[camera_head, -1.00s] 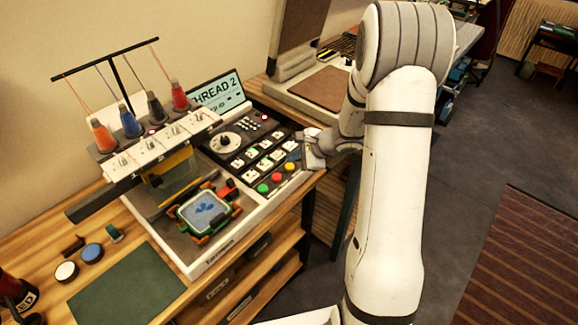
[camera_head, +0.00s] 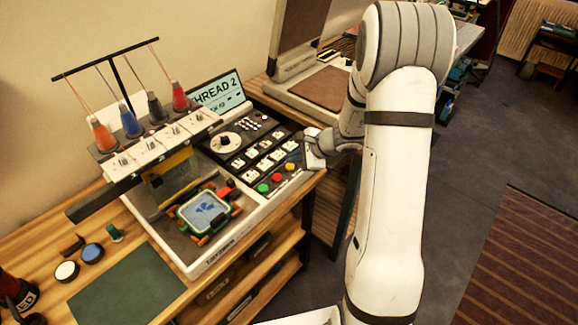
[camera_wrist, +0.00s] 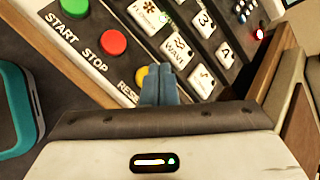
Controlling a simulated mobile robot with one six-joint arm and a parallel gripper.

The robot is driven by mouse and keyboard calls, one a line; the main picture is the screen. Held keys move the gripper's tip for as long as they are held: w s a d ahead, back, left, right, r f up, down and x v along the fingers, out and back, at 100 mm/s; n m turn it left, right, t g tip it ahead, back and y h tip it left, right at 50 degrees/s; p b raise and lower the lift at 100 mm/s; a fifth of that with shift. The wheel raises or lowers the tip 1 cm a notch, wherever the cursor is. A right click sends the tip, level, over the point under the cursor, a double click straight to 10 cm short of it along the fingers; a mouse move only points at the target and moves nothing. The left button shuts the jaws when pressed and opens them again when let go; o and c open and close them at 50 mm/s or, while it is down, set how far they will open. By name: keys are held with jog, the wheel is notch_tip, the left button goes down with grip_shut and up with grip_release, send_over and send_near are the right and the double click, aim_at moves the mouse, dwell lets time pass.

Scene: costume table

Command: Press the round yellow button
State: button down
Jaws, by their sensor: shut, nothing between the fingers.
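The round yellow button (camera_head: 290,166) sits at the right end of the row of round buttons on the machine's control panel. In the wrist view the yellow button (camera_wrist: 141,75) shows beside the left edge of my fingers, partly hidden by them, near the label "RESE…". My gripper (camera_wrist: 160,72) is shut and empty, its blue-grey fingertips over or right beside the button. I cannot tell whether they touch it. In the head view my gripper (camera_head: 305,155) is at the panel's right edge.
The red button (camera_wrist: 113,43) and green button (camera_wrist: 75,6) are to the left of the yellow one. Labelled keys (camera_wrist: 178,49) lie close above the fingers. A hoop (camera_head: 203,210) and thread spools (camera_head: 132,122) are on the machine's left part.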

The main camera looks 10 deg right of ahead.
aim_at(293, 167)
jog(key=shift+f, duration=0.15)
jog(key=shift+f+b, duration=0.25)
jog(key=shift+b, duration=0.45)
jog(key=shift+f+b, duration=0.4)
jog(key=shift+b, duration=0.15)
dwell(0.5)
jog(key=shift+r, duration=0.1)
jog(key=shift+r+p, duration=0.45)
jog(key=shift+r, duration=0.3)
jog(key=shift+r+p, duration=1.65)
jog(key=shift+r, duration=0.9)
